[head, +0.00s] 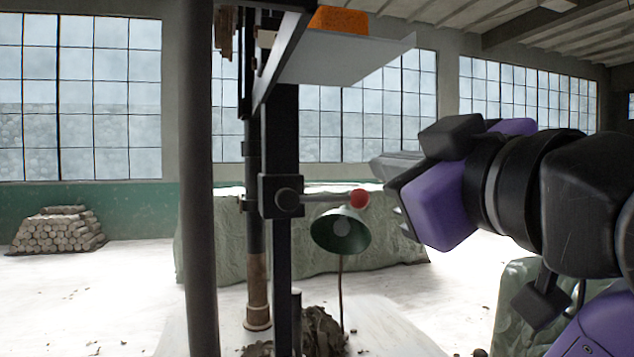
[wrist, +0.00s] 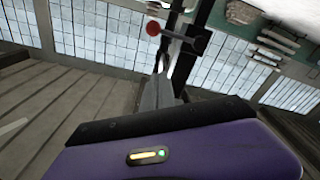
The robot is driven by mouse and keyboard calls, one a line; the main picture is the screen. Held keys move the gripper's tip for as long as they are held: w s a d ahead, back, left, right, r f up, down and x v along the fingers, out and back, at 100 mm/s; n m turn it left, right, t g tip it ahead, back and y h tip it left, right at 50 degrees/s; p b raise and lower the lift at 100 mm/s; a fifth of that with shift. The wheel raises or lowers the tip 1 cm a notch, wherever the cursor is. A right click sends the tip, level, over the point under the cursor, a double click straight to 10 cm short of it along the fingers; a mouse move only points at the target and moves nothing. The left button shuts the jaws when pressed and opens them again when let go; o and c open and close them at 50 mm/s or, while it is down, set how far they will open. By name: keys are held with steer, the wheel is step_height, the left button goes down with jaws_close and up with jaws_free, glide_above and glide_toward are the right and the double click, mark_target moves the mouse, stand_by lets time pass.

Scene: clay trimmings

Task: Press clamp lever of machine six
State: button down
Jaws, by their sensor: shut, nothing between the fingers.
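The clamp lever (head: 320,198) is a short rod reaching right from a black block (head: 268,183) on a dark upright post. It ends in a red knob (head: 359,198) and lies about level. In the wrist view the knob (wrist: 153,28) shows at the top, beyond the fingertips and slightly left of them. My gripper (head: 385,166) is shut and empty. In the head view its fingertips are above and right of the knob, apart from it in the picture; the depth between them is hard to judge. No machine number is readable.
A green lamp shade (head: 340,230) is just below the knob. A grey shelf (head: 345,62) with an orange block (head: 340,20) overhangs above. A dark pole (head: 201,180) stands left. A sheet-covered bulk (head: 395,245) is behind. Stacked clay logs (head: 60,232) lie far left.

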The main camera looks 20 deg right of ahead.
mark_target(328, 199)
steer(key=w+d+f+p, duration=0.1)
steer(key=w+f+p, duration=0.1)
steer(key=w+p, duration=0.8)
steer(key=shift+w+d+f, duration=0.25)
steer(key=shift+w+f, duration=0.15)
steer(key=shift+w, duration=0.1)
stand_by(0.4)
